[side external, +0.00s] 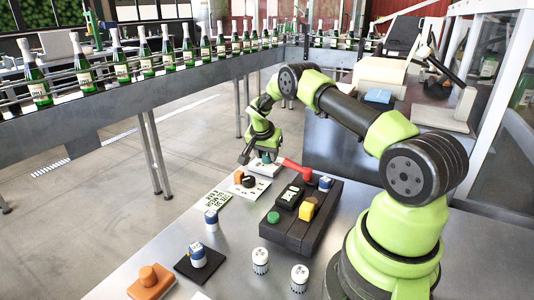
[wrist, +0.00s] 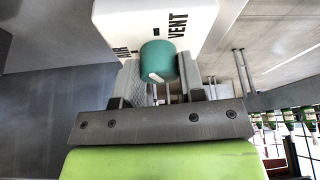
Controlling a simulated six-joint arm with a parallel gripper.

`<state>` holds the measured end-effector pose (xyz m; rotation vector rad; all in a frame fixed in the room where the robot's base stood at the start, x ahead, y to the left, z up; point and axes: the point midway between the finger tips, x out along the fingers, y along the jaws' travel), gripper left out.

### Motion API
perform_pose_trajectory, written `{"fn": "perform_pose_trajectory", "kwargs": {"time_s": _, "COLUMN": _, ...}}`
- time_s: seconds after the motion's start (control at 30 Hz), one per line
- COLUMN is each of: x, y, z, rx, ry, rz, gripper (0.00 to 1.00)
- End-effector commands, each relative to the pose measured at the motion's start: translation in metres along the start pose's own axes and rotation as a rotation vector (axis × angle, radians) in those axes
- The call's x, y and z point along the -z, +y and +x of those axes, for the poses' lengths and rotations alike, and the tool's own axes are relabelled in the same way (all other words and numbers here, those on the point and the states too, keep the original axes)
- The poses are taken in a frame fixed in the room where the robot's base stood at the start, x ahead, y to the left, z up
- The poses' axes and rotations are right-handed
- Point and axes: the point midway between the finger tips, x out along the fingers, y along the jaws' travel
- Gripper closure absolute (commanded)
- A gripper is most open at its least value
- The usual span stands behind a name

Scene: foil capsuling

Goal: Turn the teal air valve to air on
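The teal air valve knob (wrist: 157,62) sits on a white housing (wrist: 112,14) printed AIR at the left and VENT at the upper right, each with a dark tick. A short white mark shows on the knob's near face; which tick it points to is unclear. My gripper (wrist: 162,82) is at the knob, one finger on each side of it. The fingers stand about a knob's width apart; I cannot tell if they press on it. In the side external view my gripper (side external: 256,156) is low over the white housing (side external: 265,168), hiding most of the knob.
An orange-based dial (side external: 244,180) stands just in front. Several small capped items stand nearer. A bottle conveyor (side external: 180,82) runs behind.

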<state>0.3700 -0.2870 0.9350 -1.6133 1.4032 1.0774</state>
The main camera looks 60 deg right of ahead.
Motion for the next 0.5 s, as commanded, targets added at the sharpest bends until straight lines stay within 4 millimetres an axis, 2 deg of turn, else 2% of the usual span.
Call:
{"fn": "perform_pose_trajectory", "kwargs": {"time_s": 0.27, "x": -0.0001, "y": 0.0005, "z": 0.0, "rx": 0.014, "ry": -0.001, "rz": -0.037, "gripper": 0.87}}
{"fn": "perform_pose_trajectory", "kwargs": {"time_s": 0.5, "x": 0.0005, "y": 0.0012, "z": -0.0001, "rx": 0.067, "ry": -0.001, "rz": -0.165, "gripper": 0.87}}
